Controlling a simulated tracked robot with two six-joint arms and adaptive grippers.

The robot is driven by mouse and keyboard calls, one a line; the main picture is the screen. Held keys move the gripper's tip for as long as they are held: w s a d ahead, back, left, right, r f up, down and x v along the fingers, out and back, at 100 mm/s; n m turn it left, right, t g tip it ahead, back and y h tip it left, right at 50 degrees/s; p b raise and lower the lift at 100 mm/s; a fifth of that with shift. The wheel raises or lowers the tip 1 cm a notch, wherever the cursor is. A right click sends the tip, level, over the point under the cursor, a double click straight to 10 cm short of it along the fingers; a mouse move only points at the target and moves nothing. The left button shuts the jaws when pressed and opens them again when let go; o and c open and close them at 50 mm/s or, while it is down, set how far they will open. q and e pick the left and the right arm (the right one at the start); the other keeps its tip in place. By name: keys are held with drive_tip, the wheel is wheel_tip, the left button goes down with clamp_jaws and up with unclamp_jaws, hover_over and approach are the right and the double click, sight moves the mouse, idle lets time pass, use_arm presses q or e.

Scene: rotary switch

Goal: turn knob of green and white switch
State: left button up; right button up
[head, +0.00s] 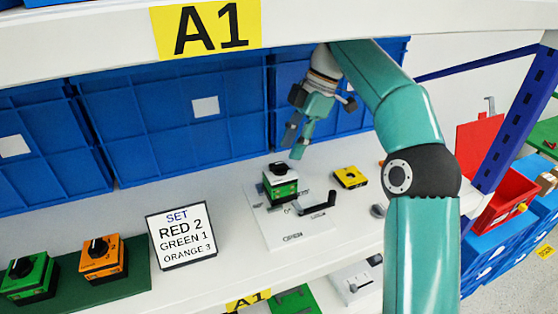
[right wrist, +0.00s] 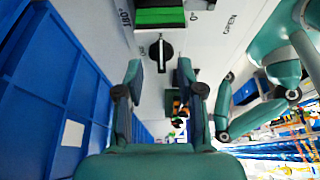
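The green and white switch (head: 281,187) stands on a white plate (head: 310,240) on the shelf, with a black knob (head: 278,168) on top. My right gripper (head: 296,144) is above and behind the switch, pointing down, apart from the knob. In the right wrist view, its two fingers (right wrist: 160,75) are spread with nothing between them. A black knob with a light line (right wrist: 161,52) shows just beyond the fingertips, beside a green and black body (right wrist: 158,16). My left gripper is not in view.
A black lever (head: 317,207) and a yellow box (head: 350,177) are right of the switch. A sign (head: 182,237) and orange (head: 101,257) and green (head: 28,277) switches stand left. Blue bins (head: 170,115) line the back; the upper shelf (head: 100,45) overhangs.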

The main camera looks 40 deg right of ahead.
sight(278, 163)
drive_tip(key=a+f, duration=0.1)
drive_tip(key=a+f+b, duration=0.1)
drive_tip(key=shift+w+a, duration=0.25)
drive_tip(key=shift+a, duration=0.05)
drive_tip(key=shift+a+f, duration=0.15)
drive_tip(key=shift+f, duration=0.25)
